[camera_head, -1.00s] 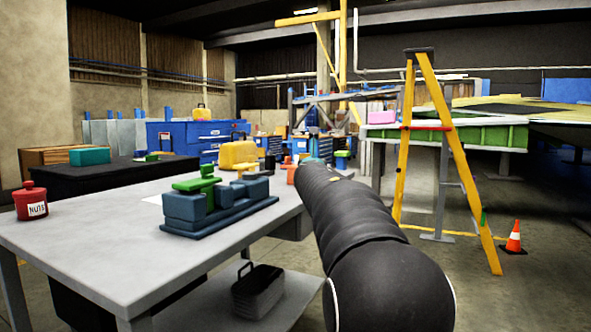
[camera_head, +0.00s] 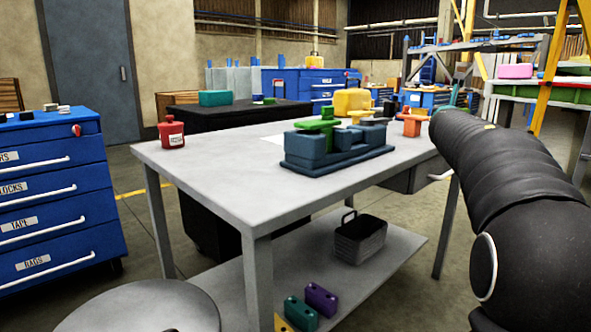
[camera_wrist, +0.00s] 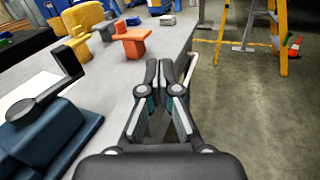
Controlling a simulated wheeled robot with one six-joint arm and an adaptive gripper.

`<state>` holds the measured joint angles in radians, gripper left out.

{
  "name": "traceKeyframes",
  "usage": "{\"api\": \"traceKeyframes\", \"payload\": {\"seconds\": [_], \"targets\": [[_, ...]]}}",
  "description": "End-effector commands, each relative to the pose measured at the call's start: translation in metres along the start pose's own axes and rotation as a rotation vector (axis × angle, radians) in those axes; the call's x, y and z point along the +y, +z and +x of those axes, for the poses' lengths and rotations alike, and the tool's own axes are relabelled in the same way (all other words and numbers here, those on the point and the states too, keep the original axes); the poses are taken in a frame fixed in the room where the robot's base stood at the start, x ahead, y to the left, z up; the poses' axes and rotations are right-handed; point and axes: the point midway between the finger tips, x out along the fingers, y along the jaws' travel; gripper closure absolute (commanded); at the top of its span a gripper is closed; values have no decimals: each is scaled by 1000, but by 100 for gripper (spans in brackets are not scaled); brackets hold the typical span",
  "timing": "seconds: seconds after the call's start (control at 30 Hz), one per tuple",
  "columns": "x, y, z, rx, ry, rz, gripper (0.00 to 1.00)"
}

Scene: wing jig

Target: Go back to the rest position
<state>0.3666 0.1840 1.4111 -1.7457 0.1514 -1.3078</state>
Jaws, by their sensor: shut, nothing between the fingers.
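My gripper (camera_wrist: 168,78) shows in the wrist view with its fingertips drawn together and nothing between them. It hangs near the right edge of the grey workbench (camera_wrist: 165,52), beside the blue vise-like fixture (camera_wrist: 50,140) at the left.
A blue drawer cabinet (camera_head: 50,195) stands left, a round stool (camera_head: 145,308) in front.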

Motion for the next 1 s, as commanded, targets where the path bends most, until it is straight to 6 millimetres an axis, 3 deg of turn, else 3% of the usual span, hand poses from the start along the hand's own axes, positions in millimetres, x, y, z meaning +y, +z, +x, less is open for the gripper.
{"api": "traceKeyframes", "payload": {"seconds": [0.07,0.13,0.27,0.37,0.57,0.7,1.0], "targets": [[-8,0,0,-3,-35,121,100],[-19,-16,0,15,-87,288,100],[-47,-70,-10,75,-236,654,100],[-63,-105,-36,106,-370,936,100],[-71,-170,-126,151,-687,1484,100],[-60,-209,-207,175,-936,1801,100],[-18,-265,-383,265,-1429,2206,100]]}}
